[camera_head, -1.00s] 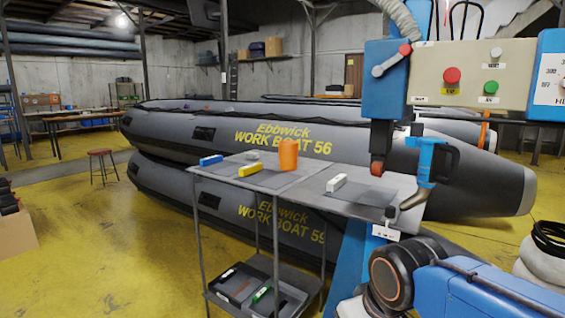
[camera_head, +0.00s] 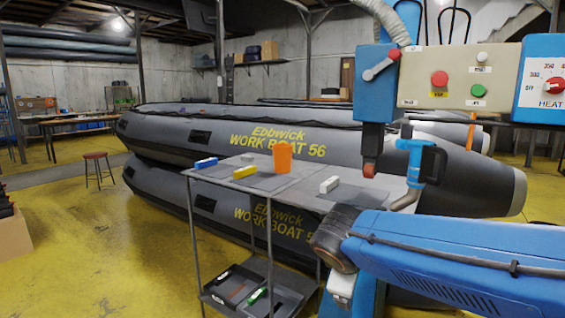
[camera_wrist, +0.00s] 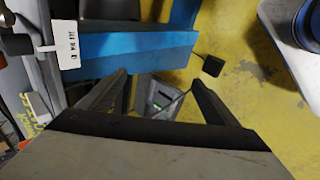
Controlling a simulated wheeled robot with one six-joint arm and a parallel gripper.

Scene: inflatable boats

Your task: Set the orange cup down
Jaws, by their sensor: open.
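The orange cup (camera_head: 283,158) stands upright on the grey work table (camera_head: 232,183), towards its far side, behind the yellow block. My gripper (camera_wrist: 160,84) shows in the wrist view with its two dark fingers apart and nothing between them. It points down past the blue machine post towards the floor and a lower tray. The gripper is apart from the cup, and the cup is not clearly visible in the wrist view. In the head view my blue arm fills the lower right.
A blue block (camera_head: 205,163), a yellow block (camera_head: 245,172) and a white block (camera_head: 329,184) lie on the table. A welding machine with a control panel (camera_head: 455,80) overhangs its right end. Grey inflatable boats (camera_head: 170,130) lie behind. A tray shelf (camera_head: 260,287) sits below.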

